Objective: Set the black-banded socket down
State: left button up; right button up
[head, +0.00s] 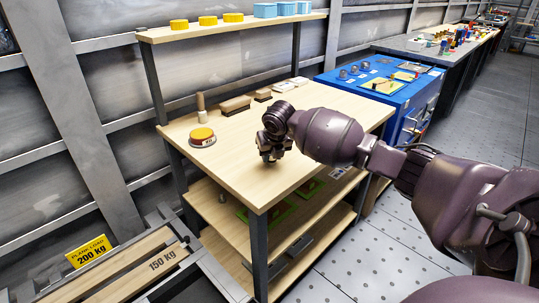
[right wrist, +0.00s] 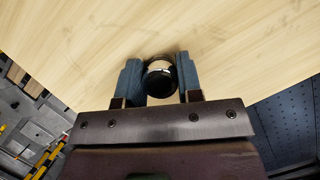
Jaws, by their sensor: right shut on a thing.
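My right gripper (head: 271,155) is low over the near part of the wooden bench top (head: 305,132) in the head view. In the right wrist view the same gripper (right wrist: 161,83) is shut on the black-banded socket (right wrist: 160,76), a round piece with a dark band and a bright part beyond it. The socket sits between the two blue-grey fingers. In the head view the gripper mostly hides it. It is close to the wood, but I cannot tell whether it touches. My left gripper is not in view.
A yellow-topped round item (head: 203,135) stands at the bench's left, with a wooden post (head: 201,106) and brown blocks (head: 235,104) behind. An upper shelf (head: 230,27) overhangs the back. A blue cabinet (head: 385,86) stands to the right. The bench around the gripper is clear.

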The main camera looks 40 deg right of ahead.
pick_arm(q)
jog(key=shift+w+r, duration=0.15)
pick_arm(e)
jog(key=shift+r, duration=0.15)
jog(key=o, duration=0.9)
jog(key=shift+o, duration=0.2)
jog(key=shift+r, duration=0.1)
pick_arm(q)
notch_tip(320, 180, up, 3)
jog(key=p, duration=0.3)
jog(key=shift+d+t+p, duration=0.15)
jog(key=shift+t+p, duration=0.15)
jog(key=shift+p, duration=0.05)
pick_arm(e)
jog(key=v, duration=1.1)
jog(key=shift+s+a+r, duration=0.15)
jog(key=shift+s+r, duration=0.1)
jog(key=shift+r, duration=0.1)
